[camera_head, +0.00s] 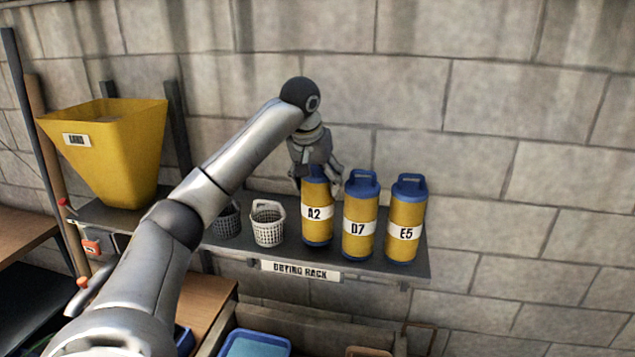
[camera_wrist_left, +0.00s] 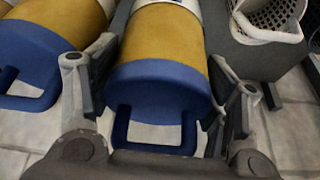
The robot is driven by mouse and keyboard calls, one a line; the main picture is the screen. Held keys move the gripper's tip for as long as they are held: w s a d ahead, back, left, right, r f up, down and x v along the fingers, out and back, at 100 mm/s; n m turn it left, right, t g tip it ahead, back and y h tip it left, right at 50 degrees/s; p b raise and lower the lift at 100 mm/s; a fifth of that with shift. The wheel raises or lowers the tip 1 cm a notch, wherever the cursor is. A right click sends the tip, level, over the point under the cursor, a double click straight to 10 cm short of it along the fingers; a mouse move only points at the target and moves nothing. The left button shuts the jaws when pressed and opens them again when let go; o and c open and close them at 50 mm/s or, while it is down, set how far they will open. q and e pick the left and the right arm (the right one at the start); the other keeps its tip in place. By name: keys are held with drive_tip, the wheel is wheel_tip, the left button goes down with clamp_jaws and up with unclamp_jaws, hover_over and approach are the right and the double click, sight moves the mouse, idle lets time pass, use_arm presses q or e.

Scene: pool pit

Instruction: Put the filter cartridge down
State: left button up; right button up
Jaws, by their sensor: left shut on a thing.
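A yellow filter cartridge with blue ends, labelled A2 (camera_head: 317,213), stands upright on the drying rack shelf (camera_head: 345,260). My left gripper (camera_head: 318,182) is above it, shut on its blue top handle. In the left wrist view the blue top and handle of the A2 cartridge (camera_wrist_left: 160,90) lie between the two fingers of my left gripper (camera_wrist_left: 158,118). Cartridges D7 (camera_head: 359,218) and E5 (camera_head: 404,222) stand upright just to its right. My right gripper is in neither view.
White (camera_head: 268,224) and grey (camera_head: 228,220) baskets stand left of A2 on the shelf. A yellow hopper (camera_head: 112,145) is farther left. A stone wall (camera_head: 500,120) is behind. A blue bin (camera_head: 254,344) is below. The shelf's right end is close beside E5.

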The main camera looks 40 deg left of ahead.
use_arm(q)
drive_tip(key=shift+w+f+p, duration=0.1)
drive_tip(key=shift+f+p, duration=0.2)
drive_tip(key=shift+f, duration=0.6)
drive_tip(key=shift+f, duration=0.2)
drive_tip(key=o, duration=1.5)
drive_tip(key=shift+r, duration=0.1)
